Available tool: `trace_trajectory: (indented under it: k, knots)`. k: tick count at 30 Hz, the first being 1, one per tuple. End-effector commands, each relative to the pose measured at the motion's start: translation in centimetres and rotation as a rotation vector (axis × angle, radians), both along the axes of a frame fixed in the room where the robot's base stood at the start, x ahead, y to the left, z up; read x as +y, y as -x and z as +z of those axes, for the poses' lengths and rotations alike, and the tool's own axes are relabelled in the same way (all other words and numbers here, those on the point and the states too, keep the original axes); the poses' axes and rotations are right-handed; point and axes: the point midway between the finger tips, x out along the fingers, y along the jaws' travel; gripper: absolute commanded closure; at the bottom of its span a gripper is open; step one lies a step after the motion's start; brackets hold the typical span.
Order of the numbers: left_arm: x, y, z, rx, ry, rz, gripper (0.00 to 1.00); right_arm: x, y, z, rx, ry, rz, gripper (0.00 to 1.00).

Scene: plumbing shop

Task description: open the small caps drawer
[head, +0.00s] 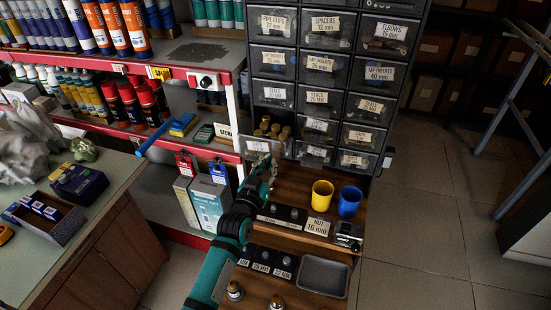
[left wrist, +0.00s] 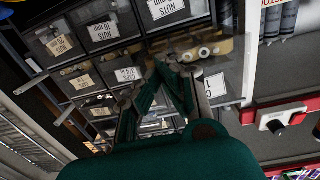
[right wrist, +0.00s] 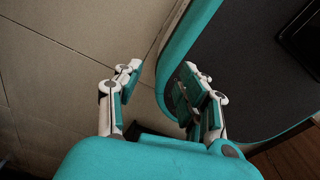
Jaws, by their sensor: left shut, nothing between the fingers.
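A small clear-fronted drawer (head: 258,146) in the lower left of the black cabinet stands pulled out, with several brass caps (head: 270,128) showing in it. In the left wrist view the pulled-out drawer's label (left wrist: 215,86) is partly cut off by my gripper; a "C" and a "1" show. My left gripper (head: 263,166) is shut and empty, just below and in front of that drawer; whether it touches the front is unclear. Its fingers show close together in the left wrist view (left wrist: 176,78). My right gripper (right wrist: 158,85) is open and empty, away from the cabinet, above the floor.
Closed labelled drawers (head: 319,64) fill the cabinet. Below, a wooden bench (head: 318,258) holds a yellow cup (head: 322,195), a blue cup (head: 349,202) and a grey tray (head: 322,275). Red-edged shelves (head: 190,76) stand left, a counter (head: 104,195) farther left.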

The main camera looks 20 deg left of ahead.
Motion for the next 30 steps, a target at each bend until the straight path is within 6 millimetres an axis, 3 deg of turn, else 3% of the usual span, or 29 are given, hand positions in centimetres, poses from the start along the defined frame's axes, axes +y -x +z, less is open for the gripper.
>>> trace_trajectory:
  k: [1,9,22,30]
  knots:
    - [2.6,-0.2,0.7,-0.023,-0.017,0.041,1.00,0.0,-0.7,0.0,-0.009,-0.001,0.000,0.60]
    - [2.5,-0.2,0.6,-0.021,-0.016,0.040,0.67,0.5,-3.9,0.2,-0.058,-0.009,-0.001,0.60]
    - [2.3,-0.1,0.4,-0.017,-0.010,0.038,0.10,0.6,-1.7,0.0,-0.024,-0.007,-0.002,0.60]
    - [2.1,-0.1,0.2,-0.012,-0.009,0.034,0.08,0.0,-2.1,0.0,-0.029,-0.001,0.002,0.60]
